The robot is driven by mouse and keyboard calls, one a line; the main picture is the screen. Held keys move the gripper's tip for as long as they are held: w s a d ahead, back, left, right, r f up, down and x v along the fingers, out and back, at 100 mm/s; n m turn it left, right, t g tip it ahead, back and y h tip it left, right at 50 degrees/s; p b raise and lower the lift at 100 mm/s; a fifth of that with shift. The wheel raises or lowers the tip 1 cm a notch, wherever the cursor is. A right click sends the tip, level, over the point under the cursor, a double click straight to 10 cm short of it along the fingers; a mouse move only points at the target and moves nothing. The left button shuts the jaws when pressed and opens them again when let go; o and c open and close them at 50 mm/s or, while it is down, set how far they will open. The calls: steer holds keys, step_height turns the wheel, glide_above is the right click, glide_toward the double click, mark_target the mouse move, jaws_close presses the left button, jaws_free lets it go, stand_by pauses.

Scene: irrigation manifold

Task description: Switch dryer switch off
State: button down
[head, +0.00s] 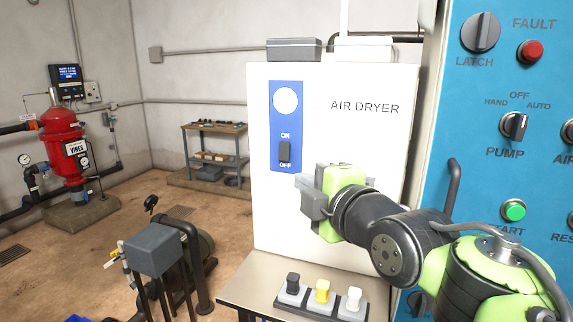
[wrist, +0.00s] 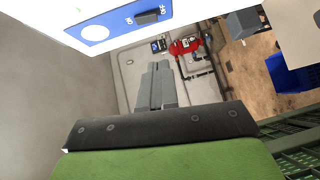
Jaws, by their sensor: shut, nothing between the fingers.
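The dryer switch (head: 285,151) is a dark rocker on a blue plate (head: 286,120) with ON above it and OFF below it. The plate is on the front of the white air dryer (head: 340,170). The switch also shows at the top of the wrist view (wrist: 147,17). I cannot tell from its look which way the rocker is set. My gripper (head: 306,196) is in front of the dryer, below and slightly right of the switch, apart from it. Its grey fingers (wrist: 156,90) are together and hold nothing.
A blue control panel (head: 480,170) with knobs and buttons stands close on the right. A bench (head: 240,285) below the dryer carries a block of black, yellow and white levers (head: 322,292). A grey box on legs (head: 153,249) stands at lower left. A red filter tank (head: 64,145) is far left.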

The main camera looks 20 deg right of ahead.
steer(key=p, duration=0.2)
glide_toward(283, 161)
steer(key=w+a, duration=0.2)
steer(key=a, duration=0.1)
steer(key=w, duration=0.1)
steer(key=w+d, duration=0.1)
steer(key=w, duration=0.1)
steer(key=shift+w+d+f, duration=0.15)
steer(key=shift+d+f, duration=0.1)
steer(key=shift+d, duration=0.05)
steer(key=shift+w+d+p, duration=0.25)
steer(key=shift+p, duration=0.05)
steer(key=shift+f, duration=0.1)
